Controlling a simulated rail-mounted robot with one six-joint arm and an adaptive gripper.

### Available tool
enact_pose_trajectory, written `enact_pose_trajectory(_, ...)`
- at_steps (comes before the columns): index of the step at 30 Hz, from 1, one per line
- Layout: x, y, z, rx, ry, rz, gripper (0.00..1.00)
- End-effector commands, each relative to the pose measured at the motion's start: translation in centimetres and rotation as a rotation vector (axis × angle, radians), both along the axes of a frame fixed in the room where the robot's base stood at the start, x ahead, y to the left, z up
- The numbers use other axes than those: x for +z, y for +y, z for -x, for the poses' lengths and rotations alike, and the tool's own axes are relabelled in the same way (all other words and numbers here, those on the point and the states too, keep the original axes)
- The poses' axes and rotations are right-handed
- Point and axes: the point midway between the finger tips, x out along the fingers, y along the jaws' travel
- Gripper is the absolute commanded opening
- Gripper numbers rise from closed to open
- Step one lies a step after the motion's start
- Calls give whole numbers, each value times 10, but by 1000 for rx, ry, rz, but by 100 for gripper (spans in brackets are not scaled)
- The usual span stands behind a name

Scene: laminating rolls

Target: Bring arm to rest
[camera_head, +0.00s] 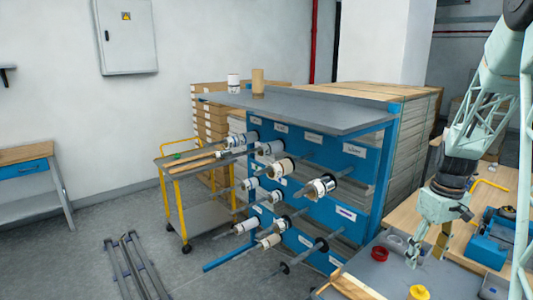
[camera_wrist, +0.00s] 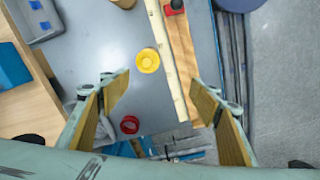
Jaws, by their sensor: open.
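My gripper (camera_head: 426,255) hangs over the grey worktop (camera_head: 345,268) at the right in the head view, pointing down. In the wrist view my gripper (camera_wrist: 161,95) has its two wooden-coloured fingers wide apart, with nothing held between them. A yellow round piece (camera_wrist: 148,60) lies on the worktop beyond the fingertips; it also shows in the head view (camera_head: 418,292). A red ring (camera_wrist: 129,124) lies near the left finger and is also in the head view (camera_head: 380,253).
A blue rack (camera_head: 375,165) with several rolls on protruding rods stands left of my arm. A wooden strip (camera_wrist: 180,60) lies along the worktop. A blue device (camera_head: 490,240) sits on the wooden bench at right.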

Motion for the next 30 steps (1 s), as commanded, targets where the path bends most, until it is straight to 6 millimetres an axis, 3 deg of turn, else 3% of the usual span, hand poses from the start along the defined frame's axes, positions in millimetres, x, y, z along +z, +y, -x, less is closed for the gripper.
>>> enact_pose_trajectory(14,75,69,17,-24,-46,21,57)
enact_pose_trajectory(30,142,143,56,-52,-97,32,57)
